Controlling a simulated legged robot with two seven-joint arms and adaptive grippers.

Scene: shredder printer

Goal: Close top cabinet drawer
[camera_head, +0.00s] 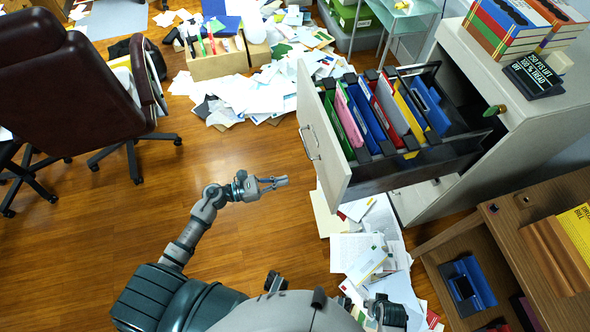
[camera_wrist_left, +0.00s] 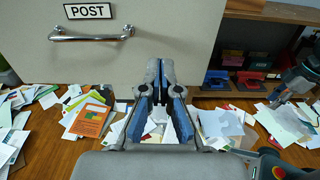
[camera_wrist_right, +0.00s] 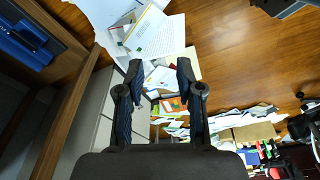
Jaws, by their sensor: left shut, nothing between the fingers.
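The white top drawer (camera_head: 325,135) of the cabinet (camera_head: 525,95) is pulled far out and holds several coloured hanging folders. Its metal handle (camera_head: 309,143) is on the front panel. In the left wrist view the drawer front (camera_wrist_left: 180,40) carries a POST label (camera_wrist_left: 88,11) above the handle (camera_wrist_left: 92,35). My left gripper (camera_head: 282,181) is shut and empty, in front of the drawer front and apart from the handle. In the left wrist view its fingertips (camera_wrist_left: 160,68) overlap the panel's lower part. My right gripper (camera_wrist_right: 160,72) is open and empty, low near papers.
Loose papers (camera_head: 375,245) lie on the floor below the drawer. A wooden shelf unit (camera_head: 500,240) stands at the right. A dark red chair (camera_head: 75,75) is at the left. Books (camera_head: 505,30) sit on the cabinet top.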

